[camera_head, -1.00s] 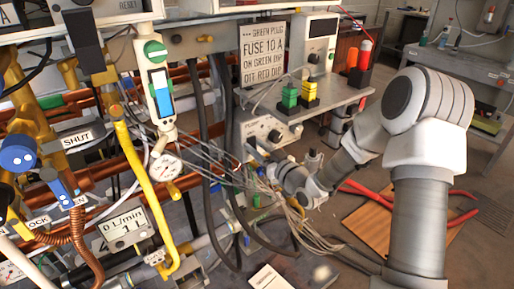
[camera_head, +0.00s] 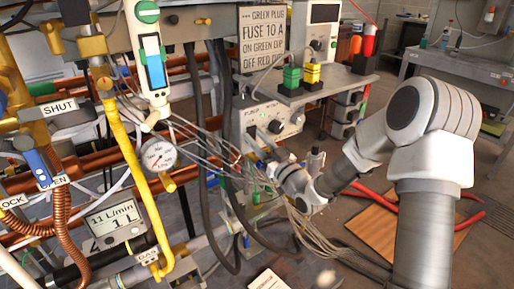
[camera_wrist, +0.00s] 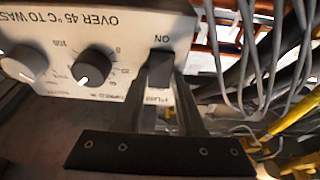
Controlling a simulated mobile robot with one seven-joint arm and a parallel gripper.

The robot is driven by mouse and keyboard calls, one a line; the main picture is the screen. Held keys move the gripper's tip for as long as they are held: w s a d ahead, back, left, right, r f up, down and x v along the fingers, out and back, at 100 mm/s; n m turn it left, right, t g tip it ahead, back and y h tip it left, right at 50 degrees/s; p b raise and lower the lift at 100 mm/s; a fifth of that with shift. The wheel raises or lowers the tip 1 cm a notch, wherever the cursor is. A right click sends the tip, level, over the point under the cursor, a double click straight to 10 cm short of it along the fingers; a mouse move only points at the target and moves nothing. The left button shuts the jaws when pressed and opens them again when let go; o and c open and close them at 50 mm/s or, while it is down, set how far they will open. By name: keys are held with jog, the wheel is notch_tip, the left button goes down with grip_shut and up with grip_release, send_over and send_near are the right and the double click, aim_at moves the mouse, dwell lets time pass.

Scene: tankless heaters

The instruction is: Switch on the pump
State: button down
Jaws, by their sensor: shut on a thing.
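The pump switch (camera_wrist: 161,69) is a dark rocker or lever on a pale control panel (camera_wrist: 125,25), which appears upside down in the wrist view. "ON" is printed at one end of it and "PUMP" at the other. My gripper (camera_wrist: 162,78) has its two fingers on either side of the switch, shut on it. In the head view my gripper (camera_head: 262,143) reaches the front of the panel (camera_head: 275,117); the switch itself is hidden there. A flow display (camera_head: 115,221) reads 11 L/min.
Two knobs (camera_wrist: 94,67) sit beside the switch. Grey cables (camera_head: 225,155) hang close to my gripper. A yellow pipe (camera_head: 135,180) and a gauge (camera_head: 158,155) stand to the left. Red-handled pliers (camera_head: 455,225) lie on a board at the lower right.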

dwell(0.4)
jog(key=c, duration=0.5)
grip_release()
jog(key=p+v, duration=0.2)
jog(key=v, duration=1.5)
jog(key=shift+s+d+f, duration=0.1)
jog(key=shift+s+f, duration=0.05)
jog(key=shift+f, duration=0.1)
